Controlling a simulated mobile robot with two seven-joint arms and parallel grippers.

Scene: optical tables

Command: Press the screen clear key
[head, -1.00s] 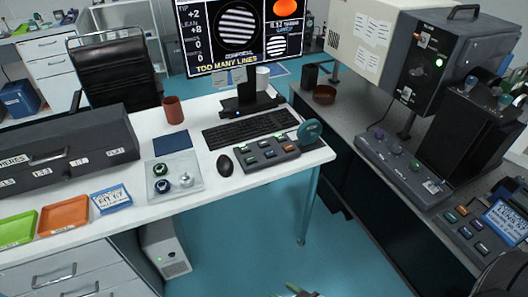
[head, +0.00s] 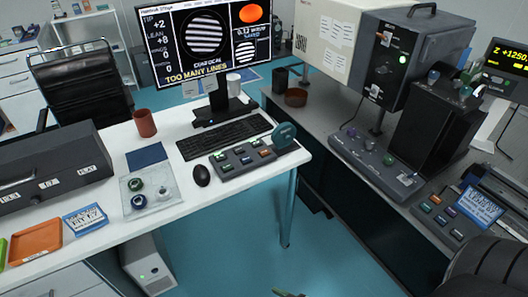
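A grey key box (head: 243,159) with green, white and orange keys lies on the white desk, in front of the keyboard. The key labels are too small to read, so I cannot tell which is the clear key. The monitor (head: 203,42) shows round fringe patterns and "TOO MANY LINES". A small tip (head: 287,293) at the bottom edge may be my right gripper; its opening is cut off. My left gripper is out of view.
A round teal object (head: 284,135) stands at the key box's right end. The mouse (head: 202,176), keyboard (head: 225,137) and a glass plate with knobs (head: 150,191) are near. The right bench holds a large instrument (head: 375,50). Blue floor is open between the desks.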

